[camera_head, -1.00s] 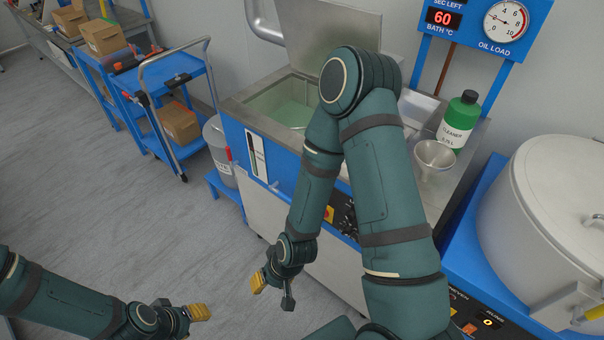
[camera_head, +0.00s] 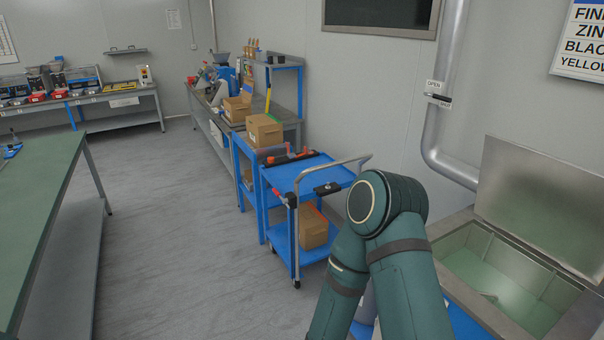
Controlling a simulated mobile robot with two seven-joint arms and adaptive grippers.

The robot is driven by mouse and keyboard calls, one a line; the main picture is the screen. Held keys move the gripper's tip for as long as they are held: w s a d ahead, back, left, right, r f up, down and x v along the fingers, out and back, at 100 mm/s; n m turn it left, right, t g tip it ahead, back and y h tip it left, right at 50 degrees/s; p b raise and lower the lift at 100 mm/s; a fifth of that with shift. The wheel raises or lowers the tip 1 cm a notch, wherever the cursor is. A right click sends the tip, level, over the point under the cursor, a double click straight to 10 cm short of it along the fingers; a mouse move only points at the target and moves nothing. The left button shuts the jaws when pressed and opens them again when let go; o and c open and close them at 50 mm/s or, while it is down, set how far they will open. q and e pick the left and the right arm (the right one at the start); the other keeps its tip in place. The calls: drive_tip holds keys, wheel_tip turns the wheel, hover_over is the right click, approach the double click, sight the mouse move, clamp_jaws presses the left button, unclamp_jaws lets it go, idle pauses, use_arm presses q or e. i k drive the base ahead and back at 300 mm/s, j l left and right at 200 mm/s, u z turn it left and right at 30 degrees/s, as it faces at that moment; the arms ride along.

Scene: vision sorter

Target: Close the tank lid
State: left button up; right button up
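The tank (camera_head: 460,287) is a metal basin with pale green liquid inside, at the lower right. Its grey metal lid (camera_head: 545,205) stands raised and open at the tank's back edge, leaning toward the wall. One of my arms rises at the lower middle, just left of the tank, with its elbow near the tank's left side. Neither gripper shows in this view; both are below the picture's edge.
A blue cart (camera_head: 312,178) with a silver handle stands left of the tank, a cardboard box (camera_head: 313,228) on its lower shelf. A vertical pipe (camera_head: 447,110) runs beside the lid. A green-topped table (camera_head: 35,190) stands at the left. The floor between is clear.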

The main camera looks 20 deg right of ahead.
sight(554, 205)
drive_tip(key=i+j+z, duration=0.15)
drive_tip(key=i, duration=0.25)
drive_tip(key=i+z, duration=0.15)
drive_tip(key=i, duration=0.3)
drive_tip(key=i+j+z, duration=0.2)
drive_tip(key=i+z, duration=0.2)
drive_tip(key=z, duration=0.2)
drive_tip(key=i+j+z, duration=0.2)
drive_tip(key=z, duration=0.25)
drive_tip(key=i+j+z, duration=0.15)
drive_tip(key=z, duration=0.25)
drive_tip(key=i+j+z, duration=0.15)
drive_tip(key=z, duration=0.3)
drive_tip(key=j+z, duration=0.4)
drive_tip(key=i+j+z, duration=0.1)
drive_tip(key=j+z, duration=0.15)
drive_tip(key=z, duration=0.2)
drive_tip(key=i+j+z, duration=0.1)
drive_tip(key=j+z, duration=1.2)
